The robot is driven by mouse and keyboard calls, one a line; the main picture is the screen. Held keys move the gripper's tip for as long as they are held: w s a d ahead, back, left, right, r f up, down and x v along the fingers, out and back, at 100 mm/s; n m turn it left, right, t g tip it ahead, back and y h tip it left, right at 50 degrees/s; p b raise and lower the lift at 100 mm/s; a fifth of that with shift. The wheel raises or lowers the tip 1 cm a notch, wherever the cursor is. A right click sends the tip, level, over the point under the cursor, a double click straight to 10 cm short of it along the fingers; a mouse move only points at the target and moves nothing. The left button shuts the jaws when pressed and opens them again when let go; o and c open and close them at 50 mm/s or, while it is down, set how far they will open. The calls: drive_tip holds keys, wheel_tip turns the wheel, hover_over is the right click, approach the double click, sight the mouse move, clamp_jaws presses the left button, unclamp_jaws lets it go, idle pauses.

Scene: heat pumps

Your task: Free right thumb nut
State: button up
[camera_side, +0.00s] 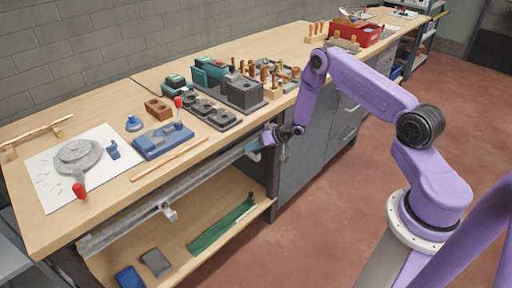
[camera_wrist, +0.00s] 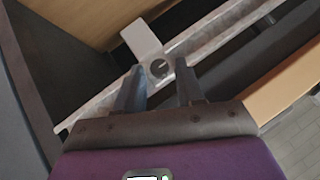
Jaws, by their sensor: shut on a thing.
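A grey metal rail (camera_side: 195,186) runs along the bench's front edge and slants across the wrist view (camera_wrist: 215,38). A pale flat bracket (camera_wrist: 142,38) crosses the rail near its right end in the side view. The right thumb nut (camera_wrist: 158,68), small, dark and round, sits at the bracket's lower end. My gripper (camera_wrist: 162,76) has one finger on each side of the nut and is shut on it; the exact contact is hard to see. In the side view, my gripper (camera_side: 274,136) is at the rail's right end and hides the nut. Another bracket (camera_side: 168,212) hangs farther left on the rail.
The wooden bench top (camera_side: 225,137) holds a blue vise-like tool (camera_side: 163,141), copper pipes (camera_side: 170,160) and dark blocks (camera_side: 242,92). A lower shelf (camera_side: 180,237) carries a green item (camera_side: 221,226). Grey cabinets (camera_side: 312,142) stand right of my gripper. The floor in front is clear.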

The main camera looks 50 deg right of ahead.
drive_tip(key=shift+a+f+n+h, duration=0.1)
drive_tip(key=shift+a+n+h, duration=0.35)
drive_tip(key=shift+h, duration=0.35)
drive_tip(key=shift+c, duration=0.2)
drive_tip(key=shift+h, duration=0.3)
drive_tip(key=shift+a+n+h, duration=0.3)
drive_tip(key=shift+n+h, duration=0.55)
drive_tip(key=shift+h, duration=0.55)
clamp_jaws()
drive_tip(key=shift+s+n+h, duration=0.15)
drive_tip(key=shift+n+h, duration=0.85)
drive_tip(key=shift+h, duration=0.8)
drive_tip(key=shift+f, duration=0.15)
drive_tip(key=shift+c, duration=0.4)
unclamp_jaws()
drive_tip(key=shift+n+h, duration=0.5)
drive_tip(key=shift+h, duration=0.5)
